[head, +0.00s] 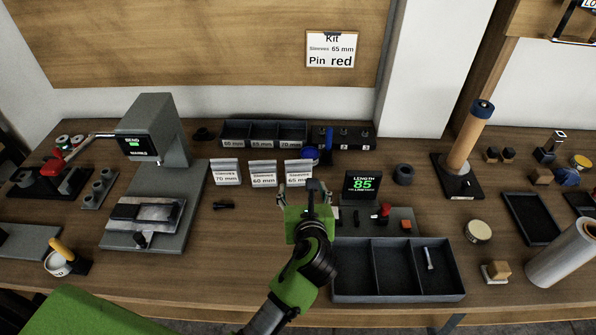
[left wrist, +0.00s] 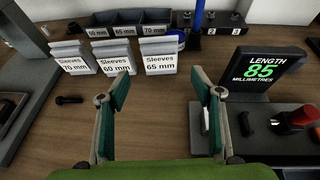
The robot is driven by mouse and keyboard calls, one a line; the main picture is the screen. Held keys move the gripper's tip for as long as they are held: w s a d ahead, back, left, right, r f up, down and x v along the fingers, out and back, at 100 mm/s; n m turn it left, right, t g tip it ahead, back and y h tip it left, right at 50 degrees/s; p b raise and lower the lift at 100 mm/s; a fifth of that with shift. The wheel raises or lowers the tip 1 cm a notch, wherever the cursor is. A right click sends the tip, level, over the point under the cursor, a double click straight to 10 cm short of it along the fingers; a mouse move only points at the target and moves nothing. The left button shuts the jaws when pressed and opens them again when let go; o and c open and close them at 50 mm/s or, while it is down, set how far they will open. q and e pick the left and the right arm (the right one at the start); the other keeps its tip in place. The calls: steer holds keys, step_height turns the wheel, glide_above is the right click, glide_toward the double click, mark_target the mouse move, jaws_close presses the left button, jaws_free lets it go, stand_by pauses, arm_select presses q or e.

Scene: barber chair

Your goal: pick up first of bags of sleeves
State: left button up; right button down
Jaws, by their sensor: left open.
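Three white labelled bags of sleeves stand in a row on the bench: 70 mm (head: 225,172), 60 mm (head: 263,174) and 65 mm (head: 298,171). In the left wrist view they show in the same order, with the 65 mm bag (left wrist: 160,56) at the right, the 60 mm bag (left wrist: 114,58) in the middle and the 70 mm bag (left wrist: 75,58) at the left. My left gripper (head: 305,192) is open and empty, just in front of the 65 mm bag, with its fingers (left wrist: 161,92) apart. In the head view it partly overlaps that bag. My right gripper is not in view.
A bin rack (head: 263,144) marked 60, 65 and 70 mm stands behind the bags. A length gauge (head: 362,186) reading 85 is to their right. A three-part tray (head: 397,298) lies at the front. A bending machine (head: 150,140) stands left. A kit card (head: 331,49) says sleeves 65 mm, pin red.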

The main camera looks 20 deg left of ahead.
arm_select(q)
glide_toward(299, 171)
steer(key=x, duration=0.2)
steer(key=shift+w+a+f, duration=0.1)
steer(key=shift+w, duration=0.15)
steer(key=shift+x, duration=1.15)
steer(key=shift+w+a+f, duration=0.15)
steer(key=shift+w+f, duration=0.05)
steer(key=shift+w, duration=0.2)
steer(key=x, duration=0.4)
steer(key=shift+w+f, duration=0.1)
steer(key=shift+w+a, duration=0.1)
steer(key=shift+w, duration=0.05)
steer(key=c, duration=0.9)
steer(key=shift+o, duration=0.2)
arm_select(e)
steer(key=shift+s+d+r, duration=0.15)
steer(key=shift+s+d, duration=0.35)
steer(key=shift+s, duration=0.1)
